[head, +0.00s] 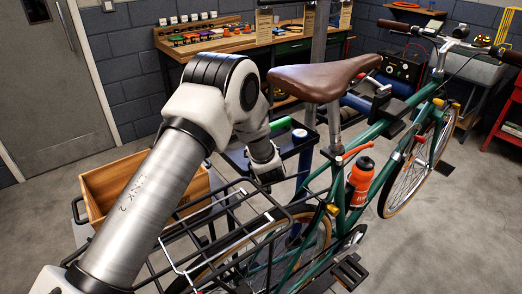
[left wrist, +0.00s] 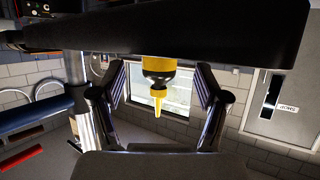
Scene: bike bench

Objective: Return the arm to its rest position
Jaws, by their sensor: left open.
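My left arm (head: 160,185) comes in from the lower left of the head view, bends at a raised elbow and reaches down. Its left gripper (head: 266,170) is over the dark tray (head: 237,158) behind the bike's rear rack; its fingertips are hard to see there. In the left wrist view the two fingers stand wide apart, and the left gripper (left wrist: 160,78) is open. A bottle with a yellow nozzle (left wrist: 158,95) shows between the fingers, its nozzle pointing down in that picture. No contact with the fingers shows. My right gripper is not in view.
The green bike with its brown saddle (head: 318,76) stands right of the arm. Its black rear rack (head: 215,238) lies close under the arm. A wooden crate (head: 110,183) is at left. A workbench (head: 235,42) is at the back. Open floor lies at right.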

